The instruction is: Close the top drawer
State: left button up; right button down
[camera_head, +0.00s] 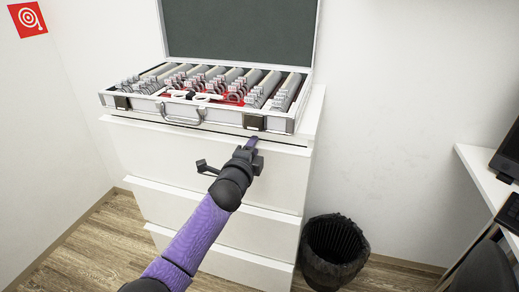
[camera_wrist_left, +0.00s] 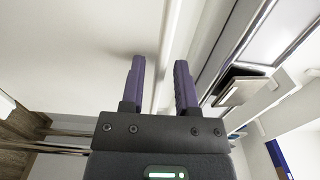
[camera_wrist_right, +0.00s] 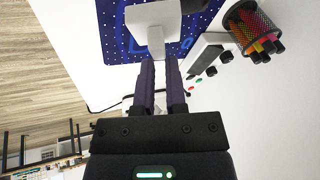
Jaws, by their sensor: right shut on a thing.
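The top drawer (camera_head: 150,148) of the white chest stands slightly out, with a thin dark gap along its top edge. Its black handle (camera_head: 205,167) is partly hidden by my left arm. My left gripper (camera_head: 254,142) is at the drawer's upper edge, right of the handle's middle. In the left wrist view its fingers (camera_wrist_left: 160,85) are apart with nothing held, and a white edge shows beyond them. My right gripper (camera_wrist_right: 161,85) is outside the head view; its fingers are nearly together on a thin white thing, apparently the white paddle-shaped piece (camera_wrist_right: 152,28) beyond them.
An open lens case (camera_head: 180,111) full of lenses sits on the chest above the drawer. A black bin (camera_head: 334,246) stands right of the chest, and a white desk (camera_head: 480,175) is farther right. A pen cup (camera_wrist_right: 250,30) and blue dotted mat (camera_wrist_right: 118,35) show near my right gripper.

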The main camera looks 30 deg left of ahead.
pick_arm(q)
jog(key=shift+o, duration=0.2)
jog(key=shift+s, duration=0.1)
pick_arm(e)
jog(key=shift+r, duration=0.1)
jog(key=shift+r+p, duration=0.3)
jog(key=r+p, duration=0.2)
jog(key=r, duration=0.1)
jog(key=r+p, duration=0.1)
jog(key=p, duration=0.1)
jog(key=shift+s+r, duration=0.25)
jog(key=shift+s, duration=0.05)
pick_arm(q)
jog(key=v, duration=1.2)
